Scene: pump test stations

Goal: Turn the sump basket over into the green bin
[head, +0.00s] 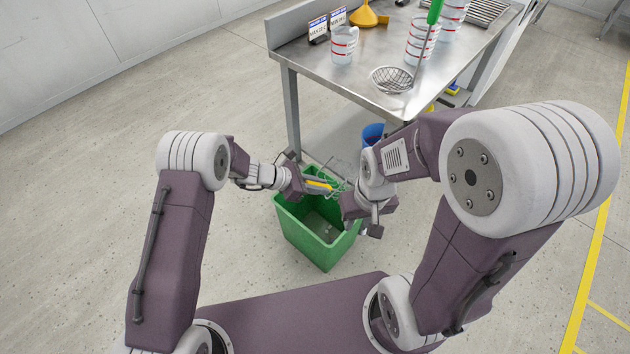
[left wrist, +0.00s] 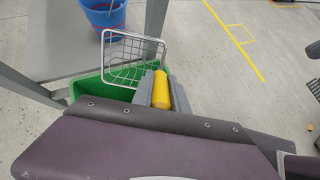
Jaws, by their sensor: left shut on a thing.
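My left gripper (head: 314,184) is shut on the yellow handle of the wire sump basket (head: 340,184), above the green bin (head: 326,255). In the left wrist view the basket (left wrist: 135,60) shows a squarish metal rim and wire mesh, and the yellow grip (left wrist: 161,90) lies between the fingers. The basket looks tilted; its contents cannot be made out. The green bin (left wrist: 88,87) is partly hidden behind it. A few pale bits show on the bin's floor. My right gripper (head: 352,204) is beside the bin's right rim; its fingers are too hidden to tell their state.
A steel table (head: 340,80) stands behind the bin, with a round wire strainer (head: 392,80), measuring jugs (head: 343,45) and a yellow funnel (head: 367,15) on it. A blue bucket (head: 373,134) stands behind the bin. The floor to the left is clear.

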